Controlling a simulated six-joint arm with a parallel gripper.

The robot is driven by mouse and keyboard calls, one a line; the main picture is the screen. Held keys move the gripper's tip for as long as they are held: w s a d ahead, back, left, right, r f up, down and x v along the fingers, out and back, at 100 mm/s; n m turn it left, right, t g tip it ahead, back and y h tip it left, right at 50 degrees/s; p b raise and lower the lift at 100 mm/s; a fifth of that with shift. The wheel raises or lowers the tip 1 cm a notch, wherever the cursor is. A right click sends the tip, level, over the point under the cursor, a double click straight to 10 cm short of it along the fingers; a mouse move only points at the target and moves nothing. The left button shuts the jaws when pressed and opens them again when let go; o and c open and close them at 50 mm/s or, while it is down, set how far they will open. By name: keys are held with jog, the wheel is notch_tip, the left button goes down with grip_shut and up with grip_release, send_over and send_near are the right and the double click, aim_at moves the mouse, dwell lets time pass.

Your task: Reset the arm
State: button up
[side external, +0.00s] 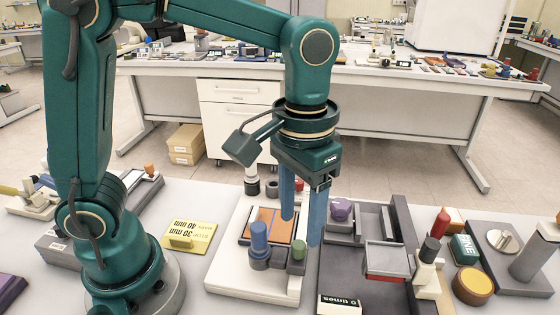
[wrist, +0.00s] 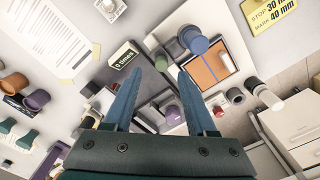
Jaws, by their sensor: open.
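My gripper (side external: 301,215) hangs pointing down from my green arm, with its two blue fingers apart and nothing between them. It is over the middle of the work table, above the white base plate (side external: 225,275) that carries an orange pad (side external: 268,224) and a blue cylinder (side external: 259,238). In the wrist view the open fingers (wrist: 160,95) show above the same fixtures, with the orange pad (wrist: 208,68) to their right. I cannot tell how high the fingertips are above the fixtures.
A dark grey fixture (side external: 345,265) with a purple knob (side external: 341,209) stands right of the gripper. A yellow sign (side external: 188,236) and a "0 times" counter (side external: 340,305) are near. Red and black cylinders and a green block (side external: 465,250) crowd the right. Bare table lies front left.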

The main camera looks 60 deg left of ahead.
jog(key=s+a+r+t, duration=0.2)
jog(key=s+a+t, duration=0.3)
jog(key=a, duration=0.3)
jog(key=shift+s+a+t, duration=0.3)
jog(key=shift+s, duration=0.55)
jog(key=shift+o, duration=0.2)
dwell(0.6)
